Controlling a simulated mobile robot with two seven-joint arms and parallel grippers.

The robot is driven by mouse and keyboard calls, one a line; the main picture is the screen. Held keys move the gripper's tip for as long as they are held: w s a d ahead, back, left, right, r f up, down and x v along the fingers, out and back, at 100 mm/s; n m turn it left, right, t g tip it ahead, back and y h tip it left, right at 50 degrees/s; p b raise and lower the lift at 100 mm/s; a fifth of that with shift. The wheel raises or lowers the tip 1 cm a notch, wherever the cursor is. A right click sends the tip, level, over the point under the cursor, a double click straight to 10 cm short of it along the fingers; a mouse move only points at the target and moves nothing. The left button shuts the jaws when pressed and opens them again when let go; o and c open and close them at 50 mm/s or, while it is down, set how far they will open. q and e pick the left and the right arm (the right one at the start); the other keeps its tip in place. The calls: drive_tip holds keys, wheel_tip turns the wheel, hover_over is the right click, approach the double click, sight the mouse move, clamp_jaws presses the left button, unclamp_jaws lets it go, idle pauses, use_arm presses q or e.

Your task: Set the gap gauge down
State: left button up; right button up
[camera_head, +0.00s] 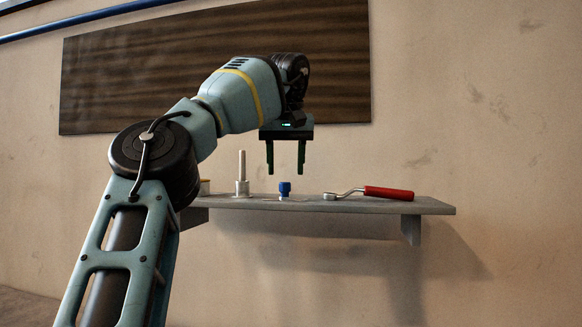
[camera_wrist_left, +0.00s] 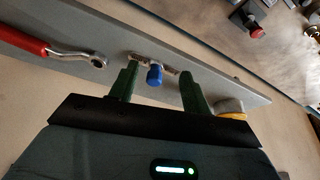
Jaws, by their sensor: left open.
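A small blue-topped piece with metal at its base, which looks like the gap gauge (camera_head: 285,188), stands on the grey wall shelf (camera_head: 430,207). In the left wrist view the blue top (camera_wrist_left: 154,75) appears between the fingers, with metal parts on either side of it. My left gripper (camera_head: 286,172) is open and empty, pointing down, with its fingertips a little above the blue top. It also shows in the left wrist view (camera_wrist_left: 160,73). My right gripper is not in view.
A ring-ended wrench with a red handle (camera_head: 388,193) lies on the shelf to the right. A silver upright rod on a wider base (camera_head: 242,176) and a yellow-banded cylinder (camera_head: 205,187) stand to the left. A dark wood panel (camera_head: 150,70) hangs behind my arm.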

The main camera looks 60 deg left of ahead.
use_arm(q)
drive_tip(key=s+d+b, duration=0.1)
drive_tip(key=s+d, duration=0.1)
drive_tip(key=d, duration=0.3)
drive_tip(key=shift+s+d, duration=0.2)
drive_tip(key=shift+d, duration=0.1)
idle(0.5)
